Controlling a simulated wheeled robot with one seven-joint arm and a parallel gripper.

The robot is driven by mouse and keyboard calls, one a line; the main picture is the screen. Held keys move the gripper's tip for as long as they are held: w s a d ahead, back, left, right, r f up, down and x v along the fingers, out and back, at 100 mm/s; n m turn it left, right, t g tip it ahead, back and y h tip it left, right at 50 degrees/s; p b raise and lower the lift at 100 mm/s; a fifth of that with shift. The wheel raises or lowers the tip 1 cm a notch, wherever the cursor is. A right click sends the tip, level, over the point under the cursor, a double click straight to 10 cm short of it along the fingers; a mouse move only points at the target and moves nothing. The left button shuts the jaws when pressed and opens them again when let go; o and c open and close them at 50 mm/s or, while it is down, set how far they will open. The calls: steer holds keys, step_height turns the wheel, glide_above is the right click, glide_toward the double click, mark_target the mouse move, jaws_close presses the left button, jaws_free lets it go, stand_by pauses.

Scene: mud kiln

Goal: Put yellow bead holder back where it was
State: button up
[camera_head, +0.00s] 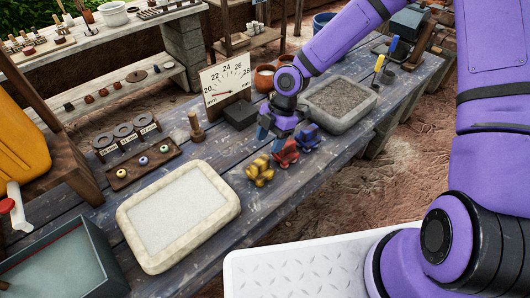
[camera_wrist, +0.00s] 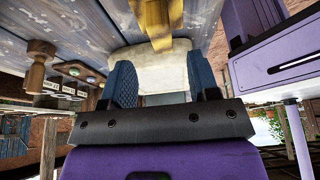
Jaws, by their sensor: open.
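The yellow bead holder (camera_head: 259,170) is a small lumpy yellow piece standing on the blue-grey worn table, near its front edge. A red holder (camera_head: 285,154) and a blue holder (camera_head: 308,136) of similar shape stand in a row behind it to the right. My gripper (camera_head: 274,130) is open and empty, just behind and above the red and yellow holders. In the wrist view the yellow holder (camera_wrist: 158,24) shows at the top, beyond the gap between my open fingers (camera_wrist: 163,78), apart from them.
A cream tray (camera_head: 128,222) lies at the front left of the holders. A grey stone tray (camera_head: 362,112) lies behind at right. A wooden peg (camera_head: 196,126), a dial sign (camera_head: 226,79), a dark block (camera_head: 240,113) and a wooden bead board (camera_head: 119,183) are nearby.

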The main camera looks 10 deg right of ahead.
steer(key=v, duration=0.4)
steer(key=s+d+r+m+t+h, duration=0.2)
steer(key=d+r+m+h, duration=0.1)
steer(key=d+r+m, duration=0.5)
steer(key=s+d+r+m+t+h, duration=0.1)
steer(key=s+d+r+m+h, duration=0.2)
steer(key=d+r, duration=0.45)
steer(key=s+d+r+m+t+y, duration=0.1)
steer(key=s+d+r+m+t, duration=0.1)
steer(key=s+r+m, duration=0.5)
steer(key=s+d+r+m+t+y, duration=0.1)
steer(key=s+d+r+m+t, duration=0.1)
steer(key=s+r+m, duration=0.4)
steer(key=shift+s+d+r+m+t, duration=0.3)
steer(key=shift+s+d+r+m, duration=0.1)
steer(key=shift+s+r, duration=1.5)
